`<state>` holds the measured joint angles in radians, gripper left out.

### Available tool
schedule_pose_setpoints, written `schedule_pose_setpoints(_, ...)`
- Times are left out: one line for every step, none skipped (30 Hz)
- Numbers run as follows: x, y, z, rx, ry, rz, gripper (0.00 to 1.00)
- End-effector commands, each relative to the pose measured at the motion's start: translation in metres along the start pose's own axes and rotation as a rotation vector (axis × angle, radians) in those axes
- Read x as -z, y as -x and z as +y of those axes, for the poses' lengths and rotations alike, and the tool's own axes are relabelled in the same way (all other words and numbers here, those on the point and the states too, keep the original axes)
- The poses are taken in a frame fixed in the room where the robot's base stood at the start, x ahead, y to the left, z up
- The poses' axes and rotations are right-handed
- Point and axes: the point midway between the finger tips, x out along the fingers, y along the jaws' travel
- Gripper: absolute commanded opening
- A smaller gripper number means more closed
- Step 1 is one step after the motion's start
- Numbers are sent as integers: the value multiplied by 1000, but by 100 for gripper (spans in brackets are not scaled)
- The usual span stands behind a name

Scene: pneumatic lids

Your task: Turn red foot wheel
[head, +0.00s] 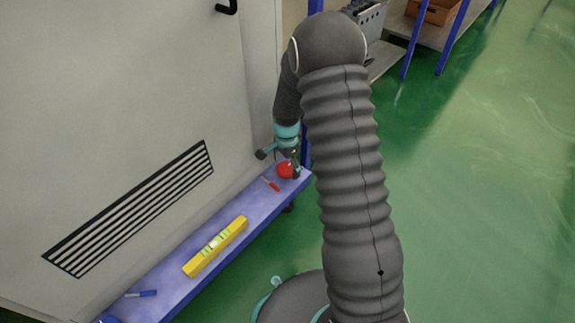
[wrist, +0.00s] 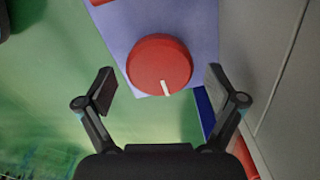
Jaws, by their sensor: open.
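The red foot wheel (wrist: 158,62) is a round red knob with a white mark on its near edge in the wrist view. It sits on the blue ledge (wrist: 187,27). In the head view the wheel (head: 285,170) is at the far end of the ledge (head: 172,284), partly hidden by my gripper (head: 281,158). My gripper (wrist: 158,92) is open in the wrist view, one finger to each side of the wheel's near part, with gaps on both sides. No contact with the wheel shows.
A red-handled tool (head: 271,184) lies on the ledge close to the wheel. A yellow spirit level (head: 215,247) and a blue marker (head: 140,294) lie farther along. A grey cabinet wall (head: 110,110) rises beside the ledge. Green floor (head: 480,200) is open at right.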

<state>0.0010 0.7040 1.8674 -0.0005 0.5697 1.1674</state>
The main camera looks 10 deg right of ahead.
Motion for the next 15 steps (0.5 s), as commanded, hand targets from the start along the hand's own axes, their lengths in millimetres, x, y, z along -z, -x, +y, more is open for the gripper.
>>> schedule_pose_setpoints(0, 0, 0, 0, 0, 0, 93)
schedule_pose_setpoints(0, 1, 0, 0, 0, 0, 93)
schedule_pose_setpoints(0, 3, 0, 0, 0, 0, 93)
schedule_pose_setpoints(0, 5, 0, 1, 0, 0, 93)
schedule_pose_setpoints(0, 8, 0, 1, 0, 0, 93)
schedule_pose_setpoints(0, 12, 0, 2, -1, 1, 93)
schedule_pose_setpoints(1, 17, -1, 3, -1, 1, 93)
schedule_pose_setpoints(1, 22, 0, 3, -1, 1, 93)
schedule_pose_setpoints(2, 28, 0, 3, -2, 1, 93)
schedule_pose_setpoints(2, 34, 0, 4, -2, 2, 93)
schedule_pose_setpoints(2, 41, 0, 4, -2, 2, 93)
schedule_pose_setpoints(2, 49, -1, 5, -2, 2, 93)
schedule_pose_setpoints(2, 55, -1, 5, -2, 2, 93)
schedule_pose_setpoints(2, 61, 0, 4, -2, 2, 93)
schedule_pose_setpoints(2, 69, 0, 5, -2, 2, 93)
